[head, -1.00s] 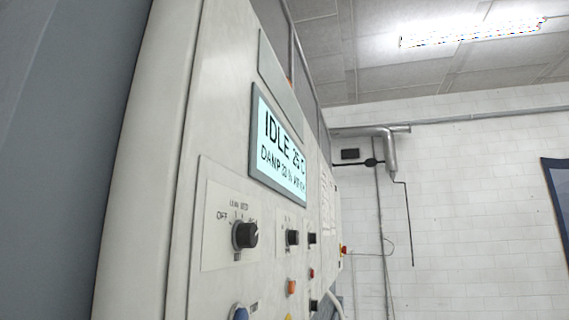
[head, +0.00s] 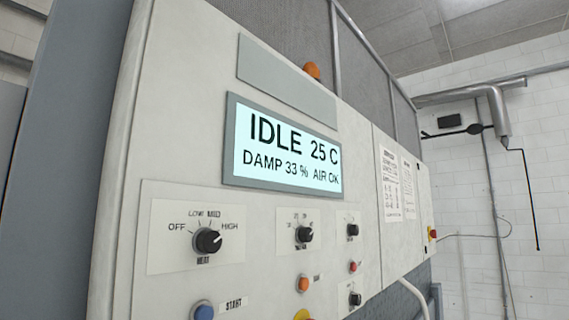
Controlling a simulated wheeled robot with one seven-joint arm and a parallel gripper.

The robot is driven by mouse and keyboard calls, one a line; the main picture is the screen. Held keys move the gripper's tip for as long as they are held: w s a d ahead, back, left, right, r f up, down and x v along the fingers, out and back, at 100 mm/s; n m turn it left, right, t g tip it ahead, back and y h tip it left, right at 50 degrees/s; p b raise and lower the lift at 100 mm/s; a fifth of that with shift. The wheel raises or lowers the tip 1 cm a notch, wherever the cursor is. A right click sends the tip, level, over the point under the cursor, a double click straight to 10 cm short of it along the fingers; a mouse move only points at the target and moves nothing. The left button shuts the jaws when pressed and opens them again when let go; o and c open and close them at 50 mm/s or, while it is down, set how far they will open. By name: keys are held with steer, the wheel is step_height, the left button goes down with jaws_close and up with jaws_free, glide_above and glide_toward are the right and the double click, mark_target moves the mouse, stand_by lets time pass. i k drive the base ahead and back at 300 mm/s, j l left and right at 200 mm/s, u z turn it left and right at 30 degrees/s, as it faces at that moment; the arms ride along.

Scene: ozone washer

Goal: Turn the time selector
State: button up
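A white control panel fills the middle of the head view. On it, a black knob (head: 304,234) has small numbers around its top on a pale plate. It is probably the time selector, but the label under it is too small to read surely. To its left is a larger black knob marked HEAT (head: 208,241), with OFF, LOW, MID and HIGH around it. To its right are a small upper black knob (head: 352,230) and a small lower one (head: 355,299), with unreadable labels. My gripper is not in view.
The display (head: 287,149) reads IDLE 25 C, DAMP 33 %, AIR OK. Below the knobs are a blue START button (head: 203,312), an orange button (head: 303,283) and a red one (head: 353,267). A red knob on yellow (head: 433,233) sits at the panel's right. A pale hose (head: 413,293) hangs below.

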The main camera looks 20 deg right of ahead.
mark_target(303, 234)
steer(key=i+l, duration=0.1)
steer(key=l, duration=0.65)
steer(key=i+l, duration=0.1)
steer(key=l, duration=1.4)
steer(key=i+l, duration=0.15)
steer(key=l, duration=0.6)
steer(key=i+l, duration=0.1)
steer(key=l, duration=0.6)
steer(key=u, duration=0.4)
steer(key=j+u, duration=0.25)
steer(key=u, duration=0.15)
steer(key=j+u, duration=0.2)
steer(key=u, duration=0.15)
steer(key=i+j+u, duration=0.1)
steer(key=u, duration=0.3)
steer(key=j, duration=0.1)
